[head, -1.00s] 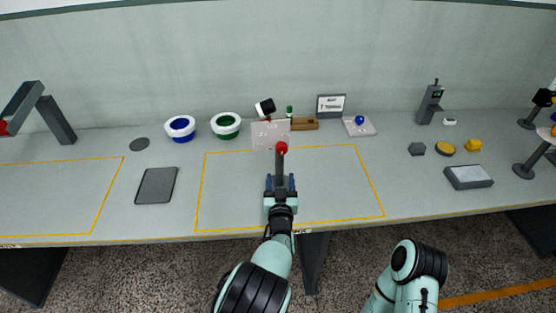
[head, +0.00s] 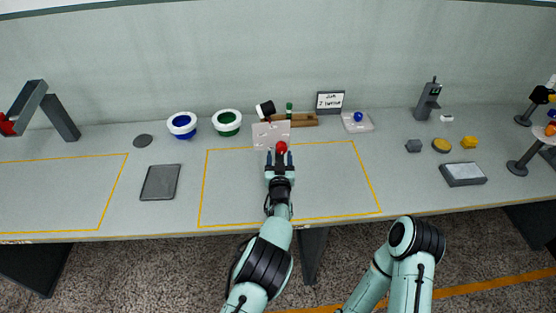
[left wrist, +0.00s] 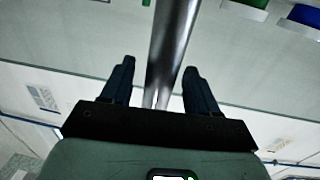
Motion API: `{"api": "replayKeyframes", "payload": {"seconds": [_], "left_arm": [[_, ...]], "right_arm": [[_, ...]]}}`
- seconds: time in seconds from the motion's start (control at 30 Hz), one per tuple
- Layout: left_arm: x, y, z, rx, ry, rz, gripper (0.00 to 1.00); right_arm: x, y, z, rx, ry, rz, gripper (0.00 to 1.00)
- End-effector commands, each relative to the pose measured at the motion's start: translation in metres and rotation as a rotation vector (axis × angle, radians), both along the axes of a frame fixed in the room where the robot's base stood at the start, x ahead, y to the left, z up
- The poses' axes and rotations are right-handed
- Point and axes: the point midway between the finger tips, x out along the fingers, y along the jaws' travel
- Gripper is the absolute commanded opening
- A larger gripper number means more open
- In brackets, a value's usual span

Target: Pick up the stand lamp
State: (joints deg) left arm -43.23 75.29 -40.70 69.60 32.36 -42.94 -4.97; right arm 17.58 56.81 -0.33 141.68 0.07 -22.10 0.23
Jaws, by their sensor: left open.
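The stand lamp, seen as a grey pole with a red ball (head: 281,147) on top, stands at the middle of the table in the head view. My left gripper (head: 280,160) is right at it, and hides most of its pole and its base. In the left wrist view the shiny pole (left wrist: 173,45) runs between the two dark fingers of my left gripper (left wrist: 160,82). The fingers are open, with a gap to the pole on each side. My right gripper is out of view.
A pale panel (head: 264,137) stands just behind the lamp. A dark tray (head: 160,183) lies left. The table is clear between lamp and tray.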

Motion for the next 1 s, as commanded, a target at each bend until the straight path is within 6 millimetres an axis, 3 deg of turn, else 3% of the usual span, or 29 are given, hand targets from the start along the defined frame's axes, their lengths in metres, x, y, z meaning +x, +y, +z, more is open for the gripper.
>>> {"api": "replayKeyframes", "payload": {"seconds": [0.03, 0.07, 0.23, 0.73, 0.87, 1.0], "left_arm": [[-0.001, 0.000, -0.001, 0.000, 0.001, 0.000, 0.60], [-0.001, 0.000, -0.001, 0.000, 0.001, 0.000, 0.53], [-0.001, 0.000, -0.001, 0.000, 0.000, 0.000, 0.00], [0.000, -0.001, 0.014, -0.003, -0.007, 0.000, 0.00], [-0.001, 0.000, 0.036, -0.007, -0.008, 0.000, 0.00], [-0.001, -0.001, 0.075, -0.008, -0.011, -0.001, 0.00]], "right_arm": [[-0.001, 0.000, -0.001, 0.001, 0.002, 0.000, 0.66], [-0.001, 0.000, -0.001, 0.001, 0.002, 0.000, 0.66], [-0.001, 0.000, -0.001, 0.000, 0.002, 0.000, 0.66], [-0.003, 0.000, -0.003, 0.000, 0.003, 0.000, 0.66], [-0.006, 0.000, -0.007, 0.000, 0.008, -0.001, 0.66], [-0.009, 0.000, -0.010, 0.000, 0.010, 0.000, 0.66]]}}
